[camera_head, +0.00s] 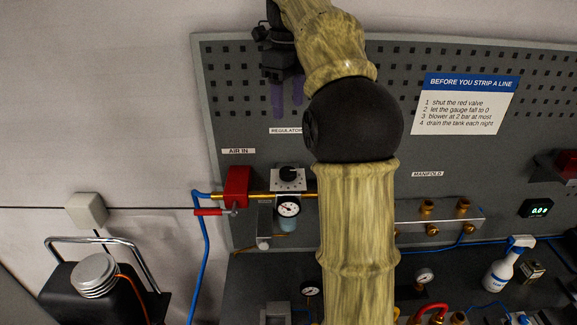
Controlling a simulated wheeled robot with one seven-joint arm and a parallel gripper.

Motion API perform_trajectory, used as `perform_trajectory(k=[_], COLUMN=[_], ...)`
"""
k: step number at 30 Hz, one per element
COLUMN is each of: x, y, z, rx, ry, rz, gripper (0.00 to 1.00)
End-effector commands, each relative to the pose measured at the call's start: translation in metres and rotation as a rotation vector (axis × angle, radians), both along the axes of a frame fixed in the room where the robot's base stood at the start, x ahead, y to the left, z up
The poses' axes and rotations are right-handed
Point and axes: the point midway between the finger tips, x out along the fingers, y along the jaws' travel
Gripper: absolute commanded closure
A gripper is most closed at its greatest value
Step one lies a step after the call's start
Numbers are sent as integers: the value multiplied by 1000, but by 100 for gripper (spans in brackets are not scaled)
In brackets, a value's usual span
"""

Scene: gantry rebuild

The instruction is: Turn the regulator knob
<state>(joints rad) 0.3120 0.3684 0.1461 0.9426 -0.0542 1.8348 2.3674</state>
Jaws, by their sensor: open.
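The regulator knob (288,172) is a black knob on a pale marked plate on the pegboard, above a round gauge (288,208). My gripper (287,98) hangs above it, with two purple fingers apart and pointing down. The fingers are open and empty, and a clear gap separates them from the knob.
A red block (236,187) with a red lever is left of the regulator on a brass pipe. A blue hose (203,262) hangs below it. My arm covers the board right of the regulator. A manifold (440,224) and spray bottle (508,264) are further right.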

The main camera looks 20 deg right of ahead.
Motion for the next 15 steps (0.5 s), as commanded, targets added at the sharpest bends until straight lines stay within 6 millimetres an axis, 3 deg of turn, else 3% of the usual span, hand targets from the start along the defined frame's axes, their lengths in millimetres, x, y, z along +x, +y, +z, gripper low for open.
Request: perform_trajectory(k=[15], x=[-1], y=[0], z=[-62], rx=[0], ry=[4], rz=[0], gripper=[41])
